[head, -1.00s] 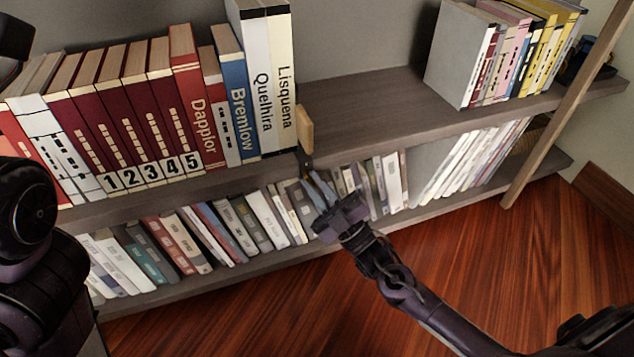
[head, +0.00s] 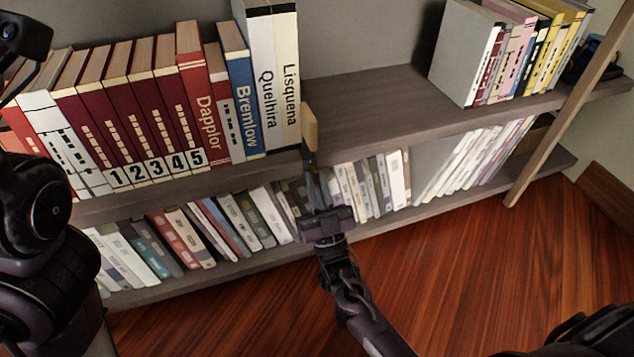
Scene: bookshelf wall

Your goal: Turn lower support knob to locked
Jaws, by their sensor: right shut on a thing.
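A pale wooden block (head: 309,127), the support, stands upright at the upper shelf's front edge, right of the tall white "Lisquena" book. A small dark piece (head: 309,157) shows just below it. My right gripper (head: 317,185) points up at the shelf front under this block, in front of the lower row of books. It is shut on the lower support knob, which its fingers mostly hide, so I cannot read the knob's setting. My left arm stands at the left edge, and its gripper is not clearly in view.
Upright books (head: 150,110) fill the upper shelf left of the block. The upper shelf (head: 370,110) is bare to its right, up to a grey-ended book group (head: 463,55). Lower-shelf books (head: 195,240) stand close on both sides of my right gripper. The wooden floor (head: 480,270) is clear.

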